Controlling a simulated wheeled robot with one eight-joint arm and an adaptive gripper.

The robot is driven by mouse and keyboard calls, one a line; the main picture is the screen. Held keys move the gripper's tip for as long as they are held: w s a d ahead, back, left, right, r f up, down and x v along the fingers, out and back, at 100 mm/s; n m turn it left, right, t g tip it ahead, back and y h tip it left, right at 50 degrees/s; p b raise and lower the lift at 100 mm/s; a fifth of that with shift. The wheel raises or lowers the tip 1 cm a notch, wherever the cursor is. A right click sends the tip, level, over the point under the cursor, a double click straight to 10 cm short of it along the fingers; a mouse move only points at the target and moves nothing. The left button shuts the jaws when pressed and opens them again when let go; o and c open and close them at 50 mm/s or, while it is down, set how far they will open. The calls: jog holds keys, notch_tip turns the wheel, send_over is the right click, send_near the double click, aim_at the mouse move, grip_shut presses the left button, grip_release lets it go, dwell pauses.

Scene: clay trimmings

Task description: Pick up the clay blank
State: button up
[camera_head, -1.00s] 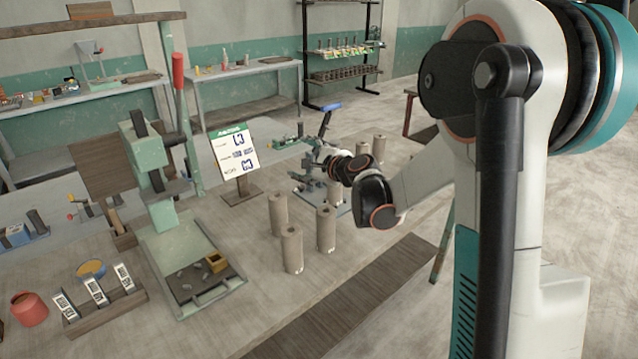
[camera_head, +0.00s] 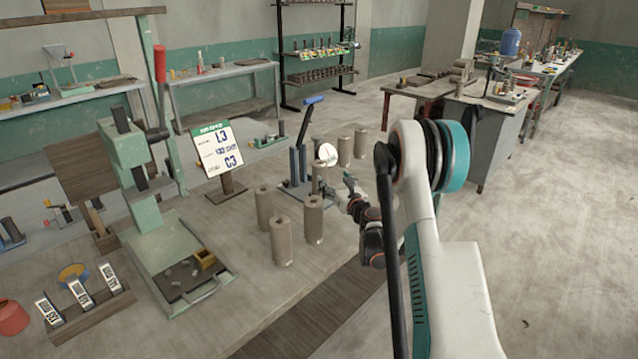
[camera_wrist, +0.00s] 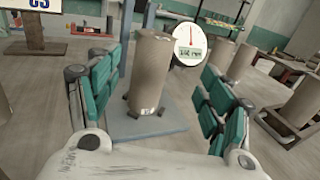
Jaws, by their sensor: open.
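In the wrist view, a clay blank (camera_wrist: 150,72), a grey-brown cylinder, stands upright on a blue-grey fixture plate (camera_wrist: 172,124). My open gripper (camera_wrist: 160,95) has its green-padded fingers apart on either side of it in the picture; nothing is held. Contact is not seen. In the head view, my gripper (camera_head: 350,195) is at the right side of the fixture, partly hidden by my arm. Other similar blanks (camera_head: 283,241) stand upright on the table.
A round dial gauge (camera_wrist: 188,44) is just right of the blank in the wrist view. More blanks (camera_wrist: 242,62) stand to the right. A green press (camera_head: 135,170) and a sign (camera_head: 217,150) stand to the left. The front table strip (camera_head: 310,310) is clear.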

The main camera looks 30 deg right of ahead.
aim_at(323, 173)
jog(key=w+b, duration=0.1)
jog(key=w, duration=0.4)
jog(key=shift+w+f, duration=0.1)
jog(key=shift+w, duration=0.25)
jog(key=w, duration=0.1)
jog(key=w+b, duration=0.2)
jog(key=w, duration=0.1)
jog(key=shift+a+f, duration=0.25)
jog(key=shift+w+r, duration=0.15)
jog(key=shift+w, duration=0.45)
grip_shut()
